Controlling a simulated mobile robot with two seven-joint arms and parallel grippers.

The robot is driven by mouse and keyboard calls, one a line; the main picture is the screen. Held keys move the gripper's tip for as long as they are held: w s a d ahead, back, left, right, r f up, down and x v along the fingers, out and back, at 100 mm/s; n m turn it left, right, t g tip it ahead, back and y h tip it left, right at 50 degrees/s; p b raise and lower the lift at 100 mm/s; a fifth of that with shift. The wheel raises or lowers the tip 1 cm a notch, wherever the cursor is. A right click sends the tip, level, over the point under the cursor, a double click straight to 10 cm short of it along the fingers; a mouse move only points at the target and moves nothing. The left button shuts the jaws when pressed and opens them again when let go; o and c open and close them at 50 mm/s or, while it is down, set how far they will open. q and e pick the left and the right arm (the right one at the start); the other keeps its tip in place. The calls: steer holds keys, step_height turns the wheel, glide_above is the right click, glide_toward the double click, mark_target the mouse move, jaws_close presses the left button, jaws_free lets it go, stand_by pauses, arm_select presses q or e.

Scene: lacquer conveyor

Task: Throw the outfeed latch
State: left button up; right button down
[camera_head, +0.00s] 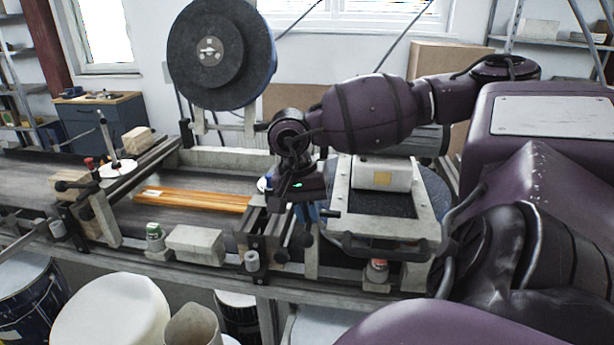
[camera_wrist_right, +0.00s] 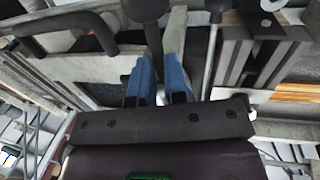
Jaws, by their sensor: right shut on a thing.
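My right gripper (camera_head: 309,214) reaches down over the conveyor's near side rail, between the wooden board and the grey framed plate. In the right wrist view its blue fingers (camera_wrist_right: 158,62) are closed around a thin lever, with a black ball knob (camera_wrist_right: 147,9) beyond the fingertips. This lever appears to be the outfeed latch. A second black-knobbed rod (camera_wrist_right: 217,8) stands just to the right, outside the fingers. In the head view a dark knob (camera_head: 306,239) shows below the gripper. The wrist hides the upper lever there. My left gripper is not in view.
A wooden board (camera_head: 195,200) lies on the dark belt. The framed plate (camera_head: 385,244) carries a white block (camera_head: 383,173). A large black disc (camera_head: 215,50) stands behind.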

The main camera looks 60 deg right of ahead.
steer(key=shift+w+d+r, duration=0.1)
steer(key=shift+d+r, duration=0.1)
steer(key=c, duration=1.3)
jaws_free()
steer(key=shift+o, duration=0.7)
steer(key=shift+d+f, duration=0.1)
step_height(320, 180, up, 11)
steer(key=w+a, duration=0.1)
steer(key=shift+w+f, duration=0.2)
steer(key=shift+w, duration=0.2)
